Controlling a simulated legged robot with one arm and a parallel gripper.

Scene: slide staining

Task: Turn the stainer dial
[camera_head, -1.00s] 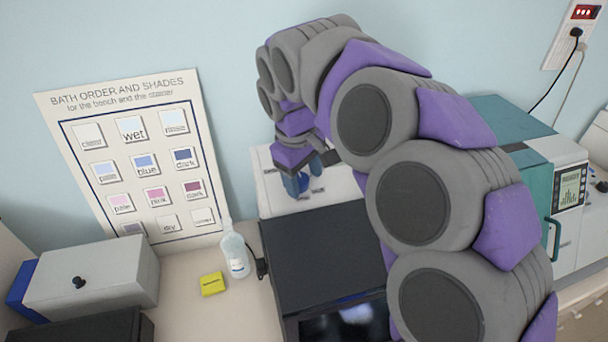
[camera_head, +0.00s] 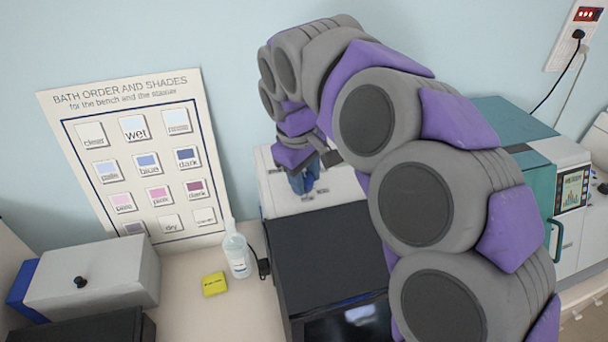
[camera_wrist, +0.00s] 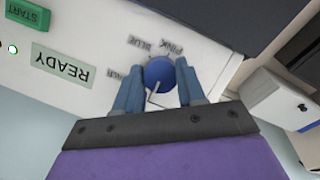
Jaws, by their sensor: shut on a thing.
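The stainer's white panel (camera_wrist: 95,40) fills the upper part of the wrist view. A round blue dial (camera_wrist: 158,72) sits on it, with the printed words BLUE and PINK along its far side and a partly hidden label at its left. My gripper (camera_wrist: 158,92) has its two blue fingers on either side of the dial, shut on it. A thin pale pointer shows between the fingers, running from the dial toward the gripper. In the head view my gripper (camera_head: 304,182) is over the white stainer top (camera_head: 335,192); the dial is hidden there.
On the panel are a green START button (camera_wrist: 28,12) and a READY label (camera_wrist: 62,66). A clear bottle (camera_head: 237,254) and yellow pad (camera_head: 215,284) stand left. A shade chart (camera_head: 140,160) leans on the wall.

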